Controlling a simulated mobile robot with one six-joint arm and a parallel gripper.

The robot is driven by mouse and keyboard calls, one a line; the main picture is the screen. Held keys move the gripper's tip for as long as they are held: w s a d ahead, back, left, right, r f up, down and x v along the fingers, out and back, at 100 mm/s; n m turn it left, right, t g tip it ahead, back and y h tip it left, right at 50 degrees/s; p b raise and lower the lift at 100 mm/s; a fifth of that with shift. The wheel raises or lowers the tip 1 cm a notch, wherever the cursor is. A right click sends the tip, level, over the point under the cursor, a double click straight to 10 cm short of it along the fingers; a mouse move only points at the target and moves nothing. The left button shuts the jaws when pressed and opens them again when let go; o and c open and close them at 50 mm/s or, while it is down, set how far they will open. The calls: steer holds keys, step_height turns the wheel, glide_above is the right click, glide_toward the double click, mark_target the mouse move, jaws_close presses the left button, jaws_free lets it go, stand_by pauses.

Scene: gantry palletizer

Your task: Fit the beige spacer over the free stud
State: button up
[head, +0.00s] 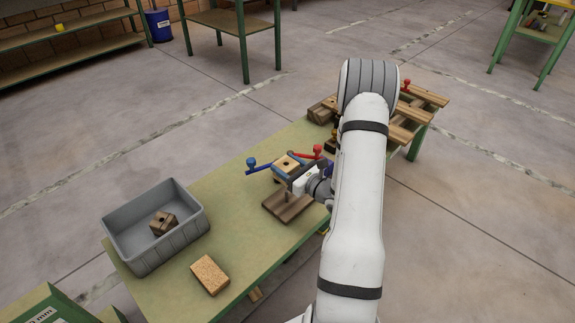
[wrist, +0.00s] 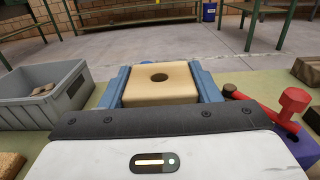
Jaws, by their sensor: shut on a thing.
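The beige spacer (wrist: 160,84) is a square block with a round hole in its top face. My gripper (wrist: 165,88) is shut on it, with a blue finger against each side. In the head view the spacer (head: 286,165) is held level above the bench, just beyond a brown wooden base (head: 286,211). A short upright stud (head: 286,197) shows on that base, below and in front of the spacer. The spacer and stud look apart. The wrist view does not show the stud, and my arm hides part of the bench to the right.
A grey bin (head: 155,258) with a brown holed block (head: 162,223) stands at left. A cork-coloured block (head: 210,274) lies on the green bench (head: 190,297). A blue-knobbed lever (head: 252,163) and a red lever (head: 318,151) are close to the gripper. Wooden pieces (head: 425,95) lie behind my arm.

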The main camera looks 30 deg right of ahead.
steer(key=shift+s+f+b, duration=0.1)
steer(key=shift+f+b, duration=2.1)
steer(key=shift+f, duration=0.7)
steer(key=shift+f+b, duration=2.4)
steer(key=shift+f, duration=0.6)
steer(key=o, duration=1.1)
steer(key=p+v, duration=0.2)
steer(key=v, duration=0.4)
steer(key=shift+s+d+r, duration=0.1)
steer(key=shift+s+d, duration=0.05)
steer(key=shift+s, duration=0.15)
steer(key=shift+s+d, duration=0.2)
steer(key=shift+s, duration=0.4)
